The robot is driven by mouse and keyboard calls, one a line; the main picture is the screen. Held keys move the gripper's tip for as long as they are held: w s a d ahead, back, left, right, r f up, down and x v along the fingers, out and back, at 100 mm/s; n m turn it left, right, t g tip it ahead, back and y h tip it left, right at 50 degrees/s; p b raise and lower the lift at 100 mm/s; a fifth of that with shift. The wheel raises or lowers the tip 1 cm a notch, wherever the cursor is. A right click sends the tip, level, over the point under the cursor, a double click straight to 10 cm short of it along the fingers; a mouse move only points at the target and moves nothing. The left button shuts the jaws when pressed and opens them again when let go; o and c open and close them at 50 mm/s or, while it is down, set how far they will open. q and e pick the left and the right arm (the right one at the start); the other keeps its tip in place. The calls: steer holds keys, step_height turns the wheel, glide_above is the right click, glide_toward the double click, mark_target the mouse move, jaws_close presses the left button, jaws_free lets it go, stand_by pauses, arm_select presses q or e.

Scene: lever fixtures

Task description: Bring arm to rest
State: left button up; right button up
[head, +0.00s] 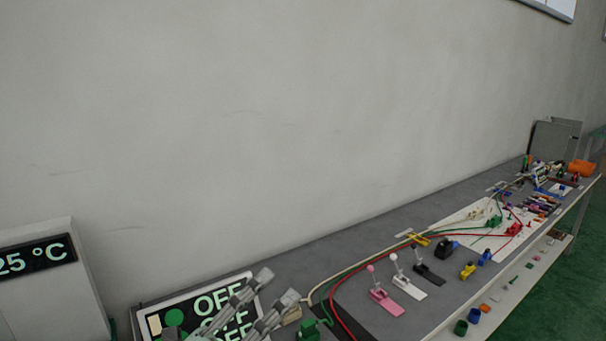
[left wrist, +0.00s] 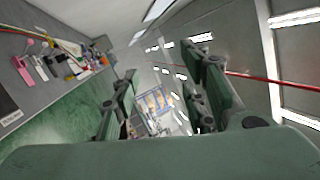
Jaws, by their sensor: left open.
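My left gripper (head: 277,287) shows at the bottom of the head view, its two grey fingers apart in front of the OFF display panel. In the left wrist view its fingers (left wrist: 162,62) are spread wide with nothing between them. A pink lever (head: 383,297), a white lever (head: 407,285) and a black lever (head: 430,272) stand in a row on the grey bench (head: 350,246), to the right of the gripper and apart from it. The pink lever also shows in the left wrist view (left wrist: 22,70). My right gripper is in neither view.
The OFF panel (head: 160,325) and a temperature display (head: 40,258) reading 25 °C stand at the left. Red and green cables (head: 335,302) run along the bench. Several small coloured parts lie farther right. The wall (head: 250,130) behind is bare. A green floor (head: 545,295) lies in front.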

arm_select(q)
steer(key=w+a+f+n+t+y, duration=0.3)
steer(key=a+f+n+t+y, duration=0.15)
steer(key=a+n+y, duration=0.7)
steer(key=s+a+f+n+g+y, duration=0.2)
steer(key=a+f+n+g+y, duration=0.1)
steer(key=f+n, duration=0.35)
steer(key=s+a+f+n+g+y, duration=0.25)
steer(key=f+n, duration=0.25)
steer(key=f, duration=0.3)
steer(key=s+d+f+n+g+h, duration=0.1)
steer(key=s+f+n+g, duration=0.1)
steer(key=s+f+g, duration=0.65)
steer(key=s+f+n+g+h, duration=0.1)
steer(key=s+f+n+g, duration=0.15)
steer(key=s+f, duration=0.65)
steer(key=s+f+g, duration=0.1)
steer(key=s+f, duration=0.1)
steer(key=f, duration=0.9)
steer(key=s+f, duration=0.2)
steer(key=f, duration=0.9)
steer(key=s+a+f+g, duration=0.1)
steer(key=s+a+f, duration=0.2)
steer(key=s+f, duration=1.4)
steer(key=shift+s+f+g+y, duration=0.2)
steer(key=shift+f+g+y, duration=0.1)
steer(key=shift+f, duration=0.2)
